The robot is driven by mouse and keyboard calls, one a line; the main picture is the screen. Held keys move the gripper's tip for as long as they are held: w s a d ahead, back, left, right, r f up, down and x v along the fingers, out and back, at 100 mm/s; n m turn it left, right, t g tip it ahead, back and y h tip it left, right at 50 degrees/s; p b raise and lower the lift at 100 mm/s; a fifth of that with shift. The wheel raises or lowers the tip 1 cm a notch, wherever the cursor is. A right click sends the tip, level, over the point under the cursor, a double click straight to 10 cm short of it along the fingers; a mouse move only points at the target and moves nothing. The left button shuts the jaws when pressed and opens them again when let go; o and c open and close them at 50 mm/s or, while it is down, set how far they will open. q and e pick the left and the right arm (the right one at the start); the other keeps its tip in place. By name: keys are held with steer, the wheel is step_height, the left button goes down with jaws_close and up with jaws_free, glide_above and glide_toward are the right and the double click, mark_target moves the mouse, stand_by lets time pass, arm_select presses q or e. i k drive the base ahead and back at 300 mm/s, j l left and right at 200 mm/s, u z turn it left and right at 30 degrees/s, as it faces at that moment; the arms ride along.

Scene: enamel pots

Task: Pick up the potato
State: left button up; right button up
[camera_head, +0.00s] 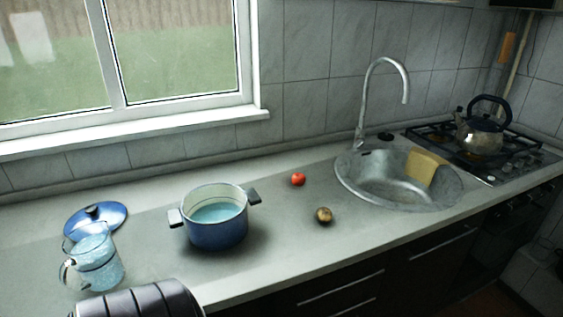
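The potato (323,215) is small, round and brownish. It lies on the grey countertop (285,255), between the blue pot and the sink, near the counter's front edge. Nothing touches it and it is in plain view. No gripper of mine can be made out in the head view.
A blue enamel pot (217,233) holding water stands left of the potato. A red tomato (298,179) lies behind it. A sink (380,190) with a yellow sponge (421,168) is at right. A glass jug (98,265), blue lid (113,216) and kettle (479,138) also show.

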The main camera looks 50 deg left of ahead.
mark_target(323, 213)
steer(key=u, duration=1.4)
steer(key=i+j+u, duration=0.25)
steer(key=u, duration=0.25)
